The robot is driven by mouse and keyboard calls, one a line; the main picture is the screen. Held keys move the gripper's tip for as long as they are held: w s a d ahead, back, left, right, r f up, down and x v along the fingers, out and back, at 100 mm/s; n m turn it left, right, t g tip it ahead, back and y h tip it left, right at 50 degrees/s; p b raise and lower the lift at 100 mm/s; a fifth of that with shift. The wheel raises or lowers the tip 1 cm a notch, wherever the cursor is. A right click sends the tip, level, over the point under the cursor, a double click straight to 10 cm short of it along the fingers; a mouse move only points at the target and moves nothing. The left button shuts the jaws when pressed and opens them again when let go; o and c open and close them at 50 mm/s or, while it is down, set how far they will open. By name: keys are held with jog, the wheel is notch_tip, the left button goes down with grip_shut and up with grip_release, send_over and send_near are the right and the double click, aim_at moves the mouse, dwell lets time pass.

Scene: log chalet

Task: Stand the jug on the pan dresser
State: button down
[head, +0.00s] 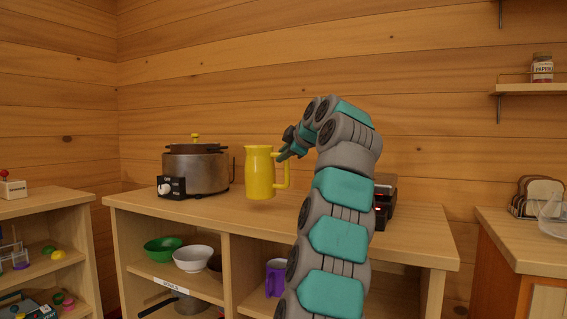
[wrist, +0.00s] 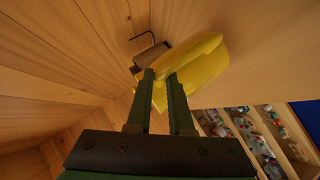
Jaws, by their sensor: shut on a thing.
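The yellow jug (head: 259,173) is upright over the top of the pan dresser (head: 213,211), right of the slow cooker. I cannot tell whether its base touches the wood or is just above it. My gripper (head: 285,154) is at the jug's handle on its right side, partly hidden by my own arm. In the wrist view the two fingers (wrist: 160,76) are closed in on the yellow jug (wrist: 203,66), at its handle.
A slow cooker (head: 196,168) stands left of the jug. A dark appliance (head: 384,198) is partly behind my arm. Bowls (head: 193,258) and a purple mug (head: 275,278) are on the shelf below. The front of the top is clear.

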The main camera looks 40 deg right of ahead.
aim_at(267, 173)
jog(key=shift+s+f+b, duration=0.1)
jog(key=shift+f+b, duration=1)
jog(key=shift+f, duration=0.55)
jog(key=c, duration=0.8)
grip_release()
jog(key=shift+f, duration=0.1)
